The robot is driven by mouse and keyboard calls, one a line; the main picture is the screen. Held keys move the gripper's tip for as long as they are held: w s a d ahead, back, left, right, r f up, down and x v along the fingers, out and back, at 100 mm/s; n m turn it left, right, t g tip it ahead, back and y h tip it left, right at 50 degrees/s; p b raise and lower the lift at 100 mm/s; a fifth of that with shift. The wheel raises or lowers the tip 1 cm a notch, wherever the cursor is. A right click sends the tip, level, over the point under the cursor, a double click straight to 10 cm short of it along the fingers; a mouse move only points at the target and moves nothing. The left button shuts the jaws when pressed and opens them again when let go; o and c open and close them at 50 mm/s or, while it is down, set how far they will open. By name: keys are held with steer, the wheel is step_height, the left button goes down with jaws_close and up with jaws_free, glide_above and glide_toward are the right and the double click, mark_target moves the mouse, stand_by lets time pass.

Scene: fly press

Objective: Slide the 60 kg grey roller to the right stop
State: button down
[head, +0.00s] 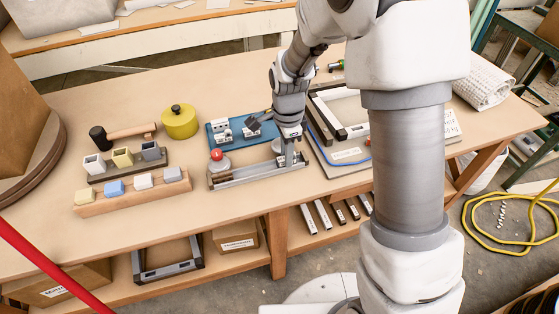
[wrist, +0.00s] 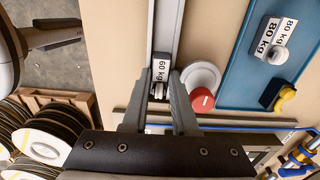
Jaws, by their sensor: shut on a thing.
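The grey roller (wrist: 161,68), labelled 60 kg, sits in a long metal track (wrist: 165,28) in the wrist view. My gripper (wrist: 158,98) has one finger on each side of the roller and is shut on it. In the head view my gripper (head: 290,158) is down at the right part of the track (head: 240,180), close to its right end. The roller is mostly hidden there by my gripper. The right stop cannot be made out clearly behind my fingers.
A red knob on a pale disc (wrist: 202,98) stands just beside my right finger in the wrist view. Another red knob (head: 216,154) is at the track's left end. A blue tray (wrist: 240,80) with 80 kg pieces lies behind. A framed board (head: 348,155) is to the right.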

steer(key=shift+d, duration=0.3)
steer(key=shift+w+d, duration=0.25)
steer(key=shift+d, duration=0.3)
steer(key=c, duration=0.6)
jaws_free()
steer(key=shift+c, duration=1.4)
steer(key=shift+r, duration=0.1)
steer(key=shift+r+p, duration=2.8)
steer(key=shift+r, duration=0.6)
